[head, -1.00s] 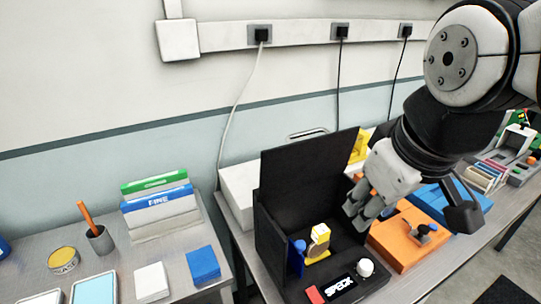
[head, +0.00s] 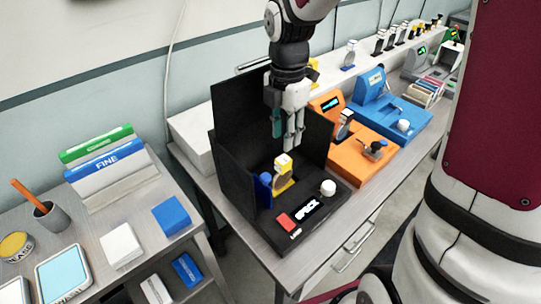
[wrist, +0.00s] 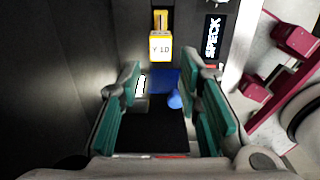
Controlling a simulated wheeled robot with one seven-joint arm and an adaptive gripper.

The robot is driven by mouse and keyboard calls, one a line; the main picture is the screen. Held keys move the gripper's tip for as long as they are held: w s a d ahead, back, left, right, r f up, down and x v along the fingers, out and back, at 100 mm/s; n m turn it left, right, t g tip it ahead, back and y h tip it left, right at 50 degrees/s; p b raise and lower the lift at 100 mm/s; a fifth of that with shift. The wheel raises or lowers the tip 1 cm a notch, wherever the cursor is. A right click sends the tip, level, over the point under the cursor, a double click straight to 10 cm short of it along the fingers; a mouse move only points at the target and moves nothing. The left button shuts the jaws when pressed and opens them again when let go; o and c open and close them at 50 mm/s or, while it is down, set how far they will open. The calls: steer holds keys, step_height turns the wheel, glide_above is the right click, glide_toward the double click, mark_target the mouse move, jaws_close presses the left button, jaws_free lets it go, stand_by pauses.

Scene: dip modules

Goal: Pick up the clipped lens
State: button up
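A small piece with a white block and yellow base (head: 283,172), which looks like the clipped lens, stands upright in the black SPECK station (head: 233,168). In the wrist view this piece (wrist: 161,46) shows the label "Y 1D" and lies ahead of the fingertips, apart from them. My gripper (head: 285,142) points down just above and behind the piece, inside the black walls.
Tall black panels stand behind and left of the piece. A white knob (head: 328,187) and red button (head: 285,220) are on the station's front. An orange station (head: 372,152) and a blue station (head: 410,115) stand to the right. A FINE rack (head: 105,165) is on the left table.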

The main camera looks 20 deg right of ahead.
glide_above(282, 187)
steer(key=f, duration=0.9)
steer(key=f+b, duration=0.1)
steer(key=f, duration=0.3)
steer(key=shift+w+d+f, duration=0.1)
steer(key=shift+w+f, duration=0.2)
steer(key=shift+c, duration=0.3)
jaws_close()
